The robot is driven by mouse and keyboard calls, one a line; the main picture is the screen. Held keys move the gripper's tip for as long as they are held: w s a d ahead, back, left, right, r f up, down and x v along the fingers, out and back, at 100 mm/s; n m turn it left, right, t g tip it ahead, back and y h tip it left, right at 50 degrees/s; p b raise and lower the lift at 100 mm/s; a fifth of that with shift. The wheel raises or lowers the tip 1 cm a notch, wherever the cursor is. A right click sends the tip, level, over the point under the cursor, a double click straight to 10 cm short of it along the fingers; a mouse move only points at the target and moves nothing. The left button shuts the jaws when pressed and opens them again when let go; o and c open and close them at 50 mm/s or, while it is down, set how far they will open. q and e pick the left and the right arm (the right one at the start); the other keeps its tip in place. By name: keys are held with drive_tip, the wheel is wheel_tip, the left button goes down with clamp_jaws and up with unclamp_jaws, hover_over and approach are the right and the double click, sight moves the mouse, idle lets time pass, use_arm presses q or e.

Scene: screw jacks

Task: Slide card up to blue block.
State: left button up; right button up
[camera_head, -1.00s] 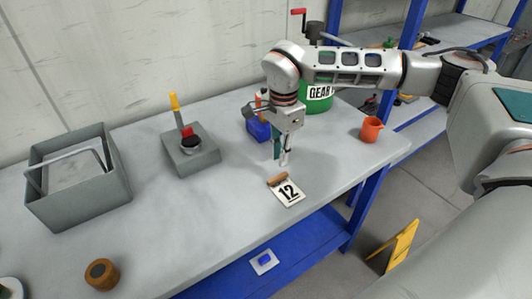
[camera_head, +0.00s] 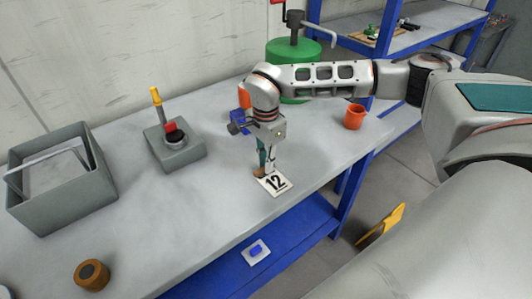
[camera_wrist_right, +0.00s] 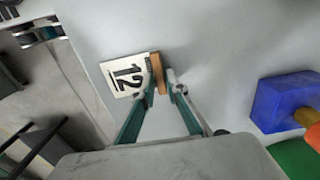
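The white card (camera_head: 275,184) marked 12 lies on the grey bench near its front edge, with a brown wooden grip strip (camera_head: 259,172) along one end. My right gripper (camera_head: 266,168) is down at that strip. In the right wrist view the strip (camera_wrist_right: 158,73) is between the two fingertips; I cannot tell whether both press on it. The blue block (camera_head: 236,122) is on the bench beyond the card, partly hidden by my right arm. In the right wrist view the block (camera_wrist_right: 284,101) is at the right, apart from the card. My left gripper is not in view.
A grey jack with a red-and-yellow handle (camera_head: 175,145) and an open grey bin (camera_head: 62,203) stand left. An orange cup (camera_head: 354,117) and a green drum (camera_head: 294,57) are to the right and back. The bench between card and block looks clear.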

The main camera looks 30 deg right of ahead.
drive_tip(key=shift+f, duration=0.35)
clamp_jaws()
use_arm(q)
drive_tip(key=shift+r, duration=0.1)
